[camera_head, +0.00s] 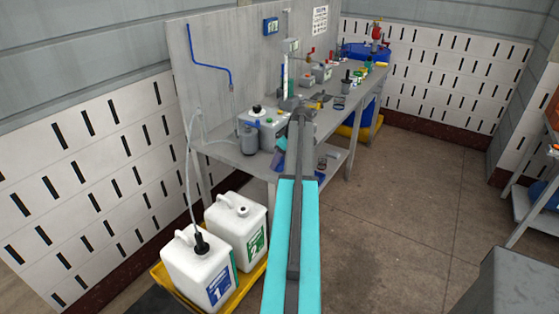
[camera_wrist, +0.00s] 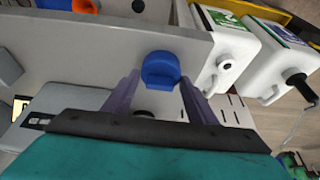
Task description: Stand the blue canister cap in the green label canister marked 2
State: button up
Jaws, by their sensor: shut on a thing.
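The blue canister cap (camera_wrist: 162,70) sits between the purple fingertips of my gripper (camera_wrist: 160,88) in the wrist view, and the fingers are shut on it. The cap is held apart from this canister, in front of the bench edge. In the head view my arm partly hides the gripper, and the cap is hard to make out.
A white canister with a blue label marked 1 (camera_head: 193,268) stands beside it, with a black cap and tube in its mouth. Both stand in a yellow tray (camera_head: 166,284). The grey bench (camera_head: 225,152) carries bottles and boxes. The floor to the right (camera_head: 400,220) is clear.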

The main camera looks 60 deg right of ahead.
jog(key=c, duration=0.3)
jog(key=shift+r, duration=0.15)
jog(key=shift+r+p, duration=0.5)
jog(key=shift+r, duration=0.8)
jog(key=shift+s, duration=0.1)
